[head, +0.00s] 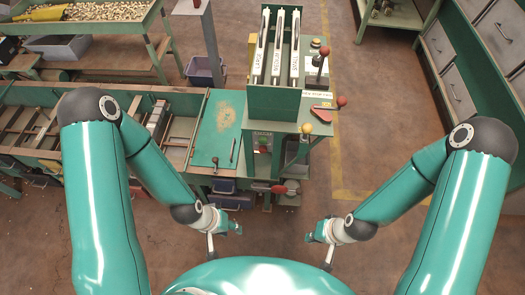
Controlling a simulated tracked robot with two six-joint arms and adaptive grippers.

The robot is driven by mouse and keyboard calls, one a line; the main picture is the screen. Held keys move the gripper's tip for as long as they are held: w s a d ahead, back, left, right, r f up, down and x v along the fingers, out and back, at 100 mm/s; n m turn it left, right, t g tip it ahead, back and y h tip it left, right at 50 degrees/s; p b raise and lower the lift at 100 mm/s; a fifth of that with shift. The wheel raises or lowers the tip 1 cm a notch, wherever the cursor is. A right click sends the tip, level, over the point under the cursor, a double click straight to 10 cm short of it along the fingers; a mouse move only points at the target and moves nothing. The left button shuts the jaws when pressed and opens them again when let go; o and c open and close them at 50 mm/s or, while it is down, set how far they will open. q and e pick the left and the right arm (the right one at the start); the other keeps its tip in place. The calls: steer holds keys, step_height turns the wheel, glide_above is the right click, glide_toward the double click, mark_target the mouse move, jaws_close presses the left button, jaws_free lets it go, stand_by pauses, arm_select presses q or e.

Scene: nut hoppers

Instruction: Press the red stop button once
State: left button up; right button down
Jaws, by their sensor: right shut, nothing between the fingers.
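A small red button (263,149) shows on the front of the green machine stand, below the hopper unit; it is small and I cannot read any label on it. My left gripper (228,229) hangs in front of the stand, below and to the left of the button and clear of it. Its fingers are too small to tell open from shut. My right gripper (315,235) is shut and empty, below and to the right of the button, apart from it.
A hopper with labelled white slots (277,87) tops the stand. A red handle (279,189) projects low. A green bench (215,125) adjoins left. Floor is clear right.

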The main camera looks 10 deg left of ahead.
arm_select(q)
jaws_close()
stand_by(1.1)
